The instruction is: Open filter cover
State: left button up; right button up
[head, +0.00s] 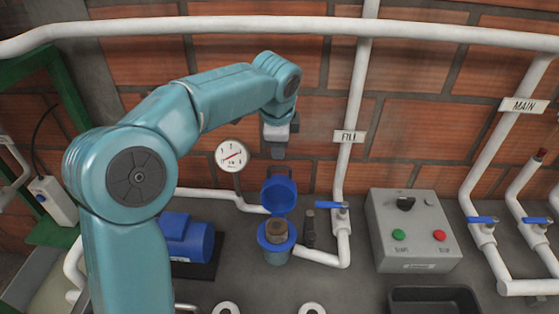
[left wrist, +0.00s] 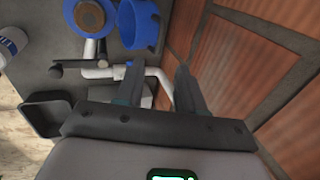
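The blue filter cover (head: 279,193) stands raised on the back of the blue filter housing (head: 276,256), its hollow underside facing me. A brown filter element (head: 277,232) shows in the housing's open mouth. In the left wrist view the cover (left wrist: 141,24) is at the top, beside the housing and its brown element (left wrist: 90,18). My left gripper (head: 278,150) hangs just above the cover, apart from it. In the left wrist view its two fingers (left wrist: 157,72) are spread with nothing between them. My right gripper is in neither view.
A blue-handled valve (head: 332,206) on the white FILL pipe stands right of the filter. A gauge (head: 231,155) and a blue motor (head: 187,238) are to its left. A grey control box (head: 411,228) and a black tray (head: 435,299) are further right.

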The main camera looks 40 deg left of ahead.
aim_at(279, 168)
pick_arm(q)
jog(key=p+x, duration=0.1)
jog(key=x, duration=0.9)
grip_shut()
jog(key=shift+f, duration=0.1)
dwell(1.0)
